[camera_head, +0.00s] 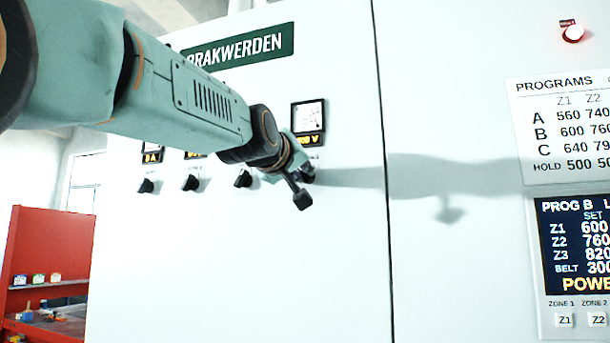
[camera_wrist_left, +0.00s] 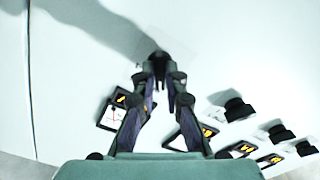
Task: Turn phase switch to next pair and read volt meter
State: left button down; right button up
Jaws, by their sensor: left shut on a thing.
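The volt meter (camera_head: 308,115) is a square dial on the white cabinet front, with a small amber readout (camera_head: 309,140) below it that ends in V; its digits are too small to read surely. The black phase switch knob (camera_head: 309,175) sits below that meter, partly hidden by my gripper. My left gripper (camera_head: 300,172) is at this knob. In the left wrist view the two fingers of my left gripper (camera_wrist_left: 160,85) close on the dark knob (camera_wrist_left: 160,62) from both sides. My right gripper is in neither view.
Three similar black knobs (camera_head: 243,179) stand in a row to the left, with meters and amber readouts above, partly behind my arm. A red lamp (camera_head: 573,33), a program chart (camera_head: 560,130) and a dark display (camera_head: 575,245) are at the right. A red shelf (camera_head: 45,255) stands lower left.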

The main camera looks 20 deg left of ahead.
pick_arm(q)
jog(key=shift+s+a+r+m+b, duration=0.1)
jog(key=shift+m+b, duration=0.2)
jog(key=shift+m, duration=0.75)
jog(key=shift+w+d+r+m+b, duration=0.15)
jog(key=shift+m+b, duration=0.1)
jog(key=shift+m, duration=0.75)
jog(key=shift+s+a+r+m+b, duration=0.15)
jog(key=shift+m+b, duration=0.15)
jog(key=shift+m, duration=0.75)
jog(key=c, duration=1.8)
grip_release()
jog(key=shift+c, duration=0.2)
jog(key=o, duration=0.4)
jog(key=shift+w+f, duration=0.2)
jog(key=shift+f, duration=0.1)
jog(key=shift+o, duration=0.2)
jog(key=shift+s, duration=0.1)
